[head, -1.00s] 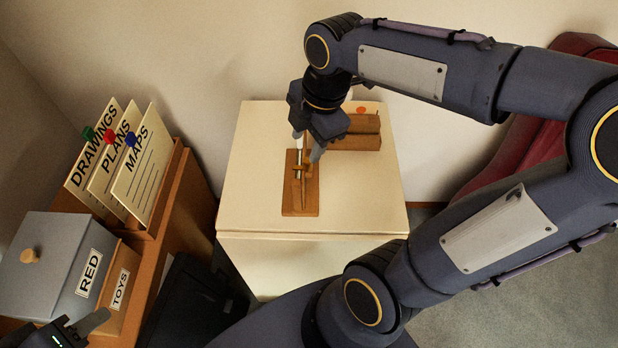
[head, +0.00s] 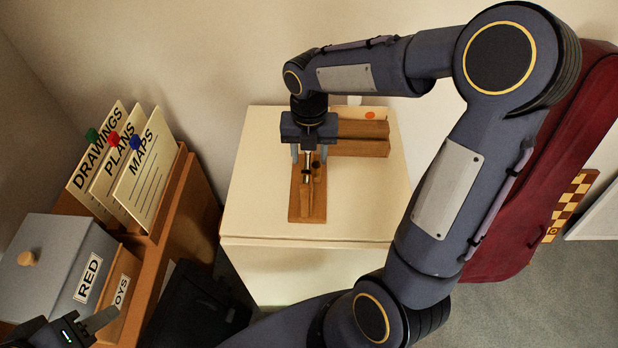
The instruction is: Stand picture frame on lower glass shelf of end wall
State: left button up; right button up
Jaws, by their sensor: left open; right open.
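I cannot make out a picture frame or a glass shelf in the head view. My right gripper (head: 309,154) points down over a wooden board (head: 307,205) on a cream cabinet top. Its jaws are open, one finger on each side of a slim metal-and-dark upright piece (head: 308,171) on the board. Whether they touch it I cannot tell. My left gripper (head: 88,326) is partly in view at the bottom left corner, open, near the grey box.
The cream cabinet (head: 250,190) also bears wooden blocks (head: 360,147) at its back right. At left are a grey RED box (head: 50,265), a TOYS box (head: 122,285) and labelled cards (head: 150,165). At right stand a dark red case (head: 500,245), a chequered board (head: 568,205) and a white panel (head: 600,215).

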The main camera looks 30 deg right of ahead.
jog(key=shift+f, duration=0.6)
grip_shut()
jog(key=shift+r, duration=0.1)
dwell(0.9)
